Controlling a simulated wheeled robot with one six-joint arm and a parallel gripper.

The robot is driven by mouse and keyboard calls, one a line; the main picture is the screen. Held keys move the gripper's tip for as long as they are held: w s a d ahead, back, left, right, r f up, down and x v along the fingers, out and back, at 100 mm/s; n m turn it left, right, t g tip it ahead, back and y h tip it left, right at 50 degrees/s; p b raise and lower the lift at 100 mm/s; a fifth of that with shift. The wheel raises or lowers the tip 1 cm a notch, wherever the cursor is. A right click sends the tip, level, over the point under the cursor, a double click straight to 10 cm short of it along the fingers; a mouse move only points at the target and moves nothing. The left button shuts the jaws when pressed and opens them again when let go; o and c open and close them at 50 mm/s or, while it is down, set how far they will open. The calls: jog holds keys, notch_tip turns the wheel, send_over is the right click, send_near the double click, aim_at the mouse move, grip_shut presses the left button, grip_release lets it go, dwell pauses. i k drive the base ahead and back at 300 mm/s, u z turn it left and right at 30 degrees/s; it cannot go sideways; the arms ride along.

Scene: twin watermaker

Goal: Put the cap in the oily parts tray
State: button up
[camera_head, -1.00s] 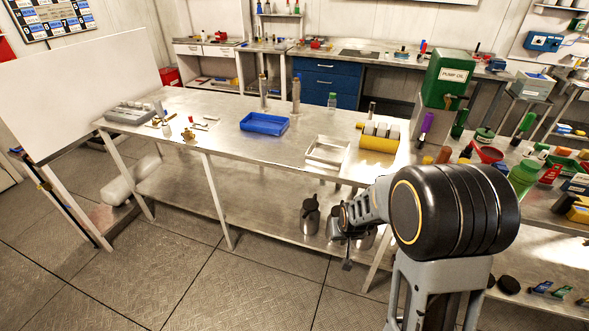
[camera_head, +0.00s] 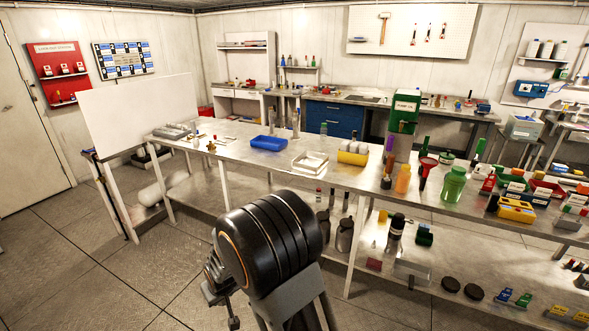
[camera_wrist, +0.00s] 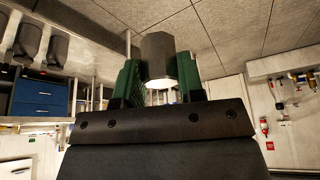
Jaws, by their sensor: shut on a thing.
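My gripper (camera_wrist: 160,80) has green fingers, which are shut on a dark grey, faceted cylindrical cap (camera_wrist: 157,52) with a bright lower end in the wrist view. In the head view my black wrist joint hides most of the gripper, and the cap cannot be made out. The gripper is in front of the long metal bench, apart from its top. A blue tray (camera_head: 269,148) and a pale metal tray (camera_head: 298,163) sit on the bench. No label shows which is the oily parts tray.
Dark containers stand on the lower shelf. Floor is clear at left.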

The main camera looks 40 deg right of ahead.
aim_at(310, 164)
jog(key=u, duration=0.15)
jog(key=i, duration=2)
jog(key=z, duration=0.8)
